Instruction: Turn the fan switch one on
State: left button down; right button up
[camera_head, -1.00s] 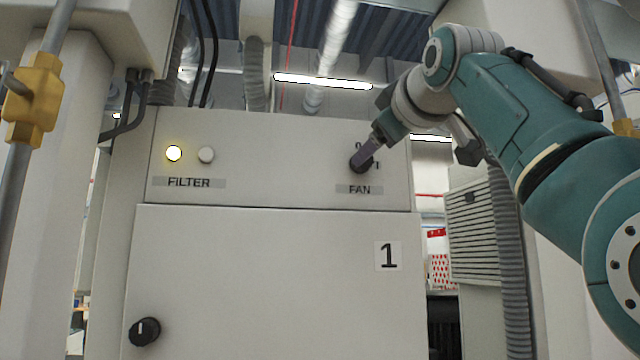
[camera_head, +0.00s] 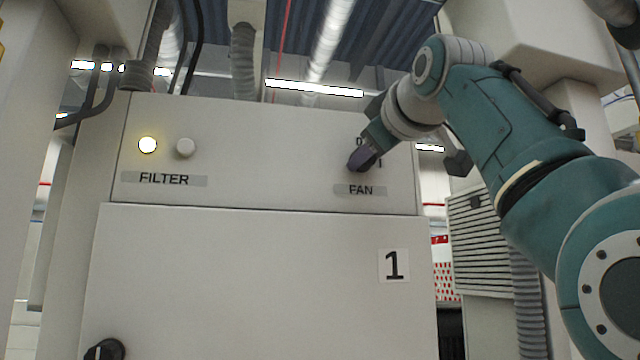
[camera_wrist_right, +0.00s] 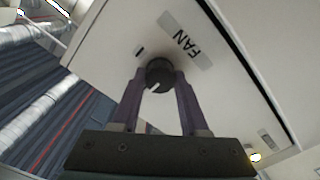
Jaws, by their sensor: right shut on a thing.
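The fan switch is a round black knob (camera_wrist_right: 159,74) with a white pointer line, above the FAN label (camera_head: 360,190) on the upper panel of cabinet 1. My right gripper (camera_head: 362,160) reaches in from the right and covers most of the knob in the head view. In the right wrist view its two purple fingers (camera_wrist_right: 160,88) sit on either side of the knob, shut on it. The 0 and I marks by the knob are partly covered in the head view. My left gripper is not in view.
The cabinet door (camera_head: 240,280) carries a number 1 and a black knob (camera_head: 104,349). A louvred grey unit (camera_head: 485,245) stands at the right.

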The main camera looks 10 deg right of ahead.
grip_shut()
jog(key=shift+m, duration=0.3)
jog(key=m+b, duration=0.3)
jog(key=m, duration=1.4)
jog(key=shift+d, duration=0.1)
jog(key=shift+m, duration=0.4)
dwell(0.4)
